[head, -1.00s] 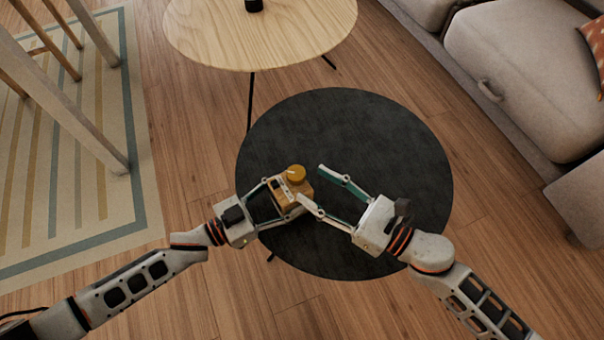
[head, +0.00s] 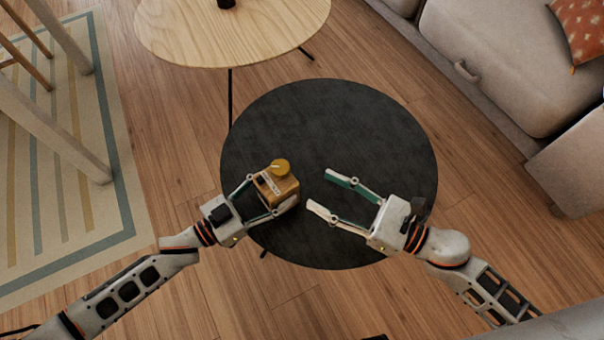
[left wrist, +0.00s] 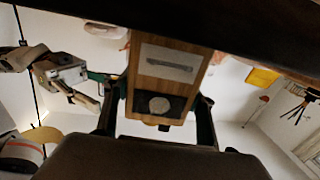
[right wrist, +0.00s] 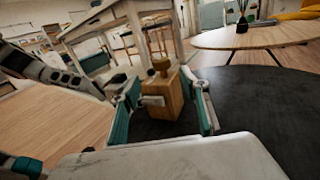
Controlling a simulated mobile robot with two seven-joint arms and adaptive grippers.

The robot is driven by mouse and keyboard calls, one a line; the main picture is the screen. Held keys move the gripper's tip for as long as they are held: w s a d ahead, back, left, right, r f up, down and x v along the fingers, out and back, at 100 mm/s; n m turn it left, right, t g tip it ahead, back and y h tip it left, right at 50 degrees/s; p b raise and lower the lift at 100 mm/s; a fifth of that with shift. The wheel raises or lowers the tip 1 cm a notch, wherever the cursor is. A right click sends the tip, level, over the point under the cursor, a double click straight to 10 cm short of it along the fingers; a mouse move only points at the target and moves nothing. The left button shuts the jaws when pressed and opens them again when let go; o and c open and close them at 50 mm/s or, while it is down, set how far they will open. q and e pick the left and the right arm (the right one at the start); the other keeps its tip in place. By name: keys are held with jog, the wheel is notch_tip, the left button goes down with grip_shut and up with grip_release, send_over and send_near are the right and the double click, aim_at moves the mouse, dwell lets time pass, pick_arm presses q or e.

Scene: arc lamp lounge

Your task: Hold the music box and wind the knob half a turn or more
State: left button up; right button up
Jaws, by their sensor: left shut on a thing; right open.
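The left wrist view shows the box (left wrist: 181,57) between the fingers, with a slotted panel and a round disc. My right gripper (head: 318,190) is open and empty, right of the box and apart from it. In the right wrist view the box (right wrist: 169,103) and knob (right wrist: 161,65) appear beyond the open fingers.
A pale wooden table (head: 235,40) with a small dark object (head: 226,3) stands behind. A grey sofa (head: 500,60) is at the upper right, and a striped rug (head: 85,215) lies at the left. The dark table's right side is clear.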

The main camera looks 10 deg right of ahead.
jog(key=m+g+y, duration=0.3)
jog(key=m+g, duration=1.3)
jog(key=m, duration=0.9)
send_near(281, 169)
jog(key=x, duration=0.6)
jog(key=f+x, duration=0.1)
jog(key=x, duration=0.3)
jog(key=shift+w, duration=0.3)
jog(key=c, duration=1.1)
